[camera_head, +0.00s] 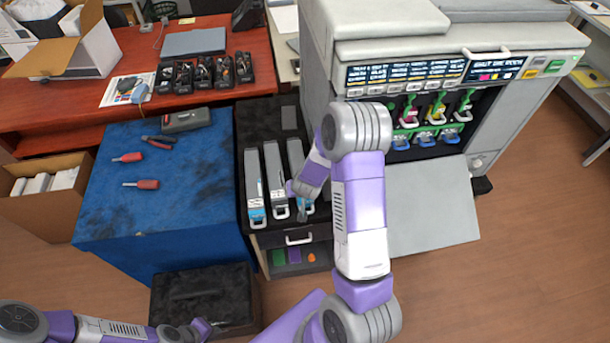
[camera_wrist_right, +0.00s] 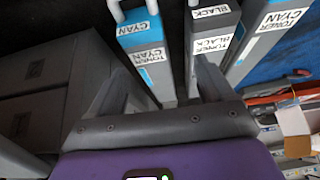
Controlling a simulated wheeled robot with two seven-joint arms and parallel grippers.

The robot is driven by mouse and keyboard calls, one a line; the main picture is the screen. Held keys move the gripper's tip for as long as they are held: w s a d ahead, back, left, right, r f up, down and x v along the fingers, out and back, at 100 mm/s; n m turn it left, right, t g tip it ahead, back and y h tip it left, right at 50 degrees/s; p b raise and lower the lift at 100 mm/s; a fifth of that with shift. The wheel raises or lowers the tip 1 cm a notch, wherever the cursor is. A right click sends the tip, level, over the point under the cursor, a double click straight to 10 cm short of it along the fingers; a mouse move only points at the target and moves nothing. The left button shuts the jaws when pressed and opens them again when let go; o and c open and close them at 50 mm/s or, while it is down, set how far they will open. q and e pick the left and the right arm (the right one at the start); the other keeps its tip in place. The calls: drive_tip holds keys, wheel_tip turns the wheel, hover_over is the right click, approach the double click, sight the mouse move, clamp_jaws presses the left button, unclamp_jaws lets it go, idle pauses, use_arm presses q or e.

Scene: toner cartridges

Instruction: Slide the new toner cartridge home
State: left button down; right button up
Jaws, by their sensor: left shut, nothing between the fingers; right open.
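Three long grey toner cartridges lie side by side on the black cart top (camera_head: 262,118): a cyan-labelled one (camera_head: 254,185), a black-labelled one (camera_head: 275,178) and another cyan-labelled one (camera_head: 295,155). My right gripper (camera_head: 302,212) is open at the near end of the rightmost one. In the right wrist view, its fingers (camera_wrist_right: 162,80) stand either side of that cyan cartridge (camera_wrist_right: 148,45); contact cannot be told. The printer (camera_head: 420,80) has its front open, showing coloured cartridge handles (camera_head: 436,112) in its bay. My left gripper (camera_head: 203,327) is shut and empty, low at the bottom left.
The printer's lowered grey door (camera_head: 430,205) juts out right of my right arm. A blue-topped table (camera_head: 190,190) holds red screwdrivers (camera_head: 141,184) and pliers (camera_head: 158,140). A red desk (camera_head: 130,60) stands behind, with several black parts (camera_head: 205,72). A black box (camera_head: 205,295) sits below.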

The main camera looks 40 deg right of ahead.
drive_tip(key=shift+w+d+r, duration=0.25)
drive_tip(key=shift+d+r, duration=0.1)
drive_tip(key=shift+d, duration=0.25)
drive_tip(key=shift+w+d+r, duration=0.2)
drive_tip(key=shift+d+r, duration=0.15)
drive_tip(key=shift+d, duration=0.2)
drive_tip(key=shift+w+d, duration=0.1)
drive_tip(key=shift+d, duration=0.05)
drive_tip(key=b+x, duration=0.4)
drive_tip(key=x, duration=0.4)
drive_tip(key=shift+b, duration=0.35)
drive_tip(key=shift+b+x, duration=0.4)
drive_tip(key=shift+x, duration=0.5)
clamp_jaws()
drive_tip(key=shift+r, duration=0.2)
wheel_tip(320, 180, up, 7)
drive_tip(key=p, duration=0.6)
drive_tip(key=shift+d+p, duration=0.1)
drive_tip(key=shift+p, duration=0.25)
drive_tip(key=shift+f, duration=0.1)
